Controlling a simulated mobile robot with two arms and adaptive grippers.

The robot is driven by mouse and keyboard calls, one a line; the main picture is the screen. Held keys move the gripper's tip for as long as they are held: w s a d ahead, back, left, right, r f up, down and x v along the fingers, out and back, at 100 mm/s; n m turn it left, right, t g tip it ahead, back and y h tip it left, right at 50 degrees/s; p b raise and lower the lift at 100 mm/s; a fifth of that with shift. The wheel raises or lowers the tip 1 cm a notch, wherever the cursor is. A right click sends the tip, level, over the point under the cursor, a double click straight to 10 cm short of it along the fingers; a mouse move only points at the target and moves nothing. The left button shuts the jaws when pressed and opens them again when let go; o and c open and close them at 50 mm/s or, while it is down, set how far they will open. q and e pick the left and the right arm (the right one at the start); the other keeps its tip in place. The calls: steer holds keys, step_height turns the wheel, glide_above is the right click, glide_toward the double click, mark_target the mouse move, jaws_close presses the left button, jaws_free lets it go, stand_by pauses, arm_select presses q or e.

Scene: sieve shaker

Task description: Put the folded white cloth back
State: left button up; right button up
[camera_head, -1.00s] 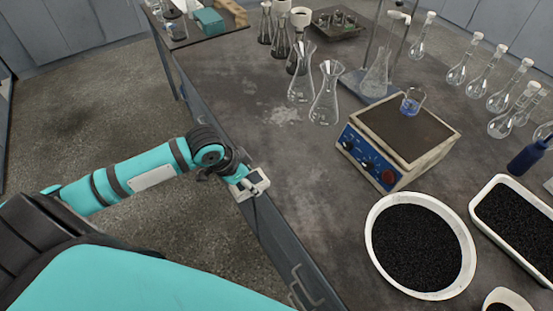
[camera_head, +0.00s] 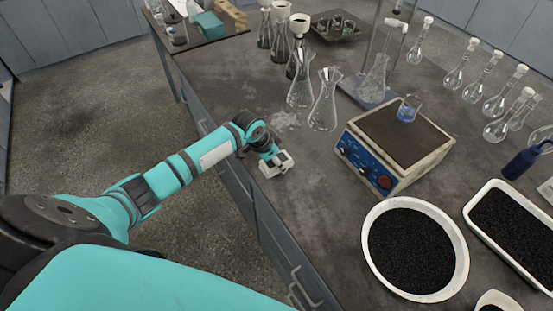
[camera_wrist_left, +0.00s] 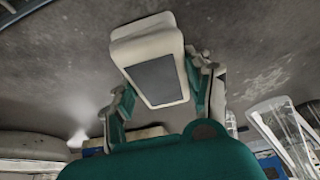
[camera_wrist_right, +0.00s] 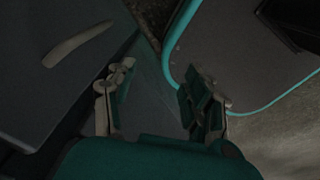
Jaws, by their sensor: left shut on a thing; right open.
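The folded white cloth (camera_head: 279,166) is a small pale block at the end of my left arm, over the near-left edge of the dark table. My left gripper (camera_head: 270,155) is shut on it. In the left wrist view the cloth (camera_wrist_left: 146,40) sits between the two fingers (camera_wrist_left: 161,78), with a grey rectangular face towards the camera. Whether it touches the table is hard to tell. My right gripper (camera_wrist_right: 157,80) is open and empty in the right wrist view, beside a dark drawer front with a pale handle. It does not show in the head view.
Conical flasks (camera_head: 324,103) stand beyond the cloth. A hotplate (camera_head: 395,140) with a small beaker (camera_head: 408,108) stands right of it. A white bowl of black grains (camera_head: 415,248) and a white tray (camera_head: 512,235) are nearer right. Bare table lies between cloth and hotplate.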

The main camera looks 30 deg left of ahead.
arm_select(q)
steer(key=shift+f, duration=0.2)
steer(key=o, duration=1.2)
steer(key=shift+o, duration=0.2)
steer(key=v, duration=1.2)
steer(key=shift+b, duration=0.35)
steer(key=shift+a+r, duration=0.1)
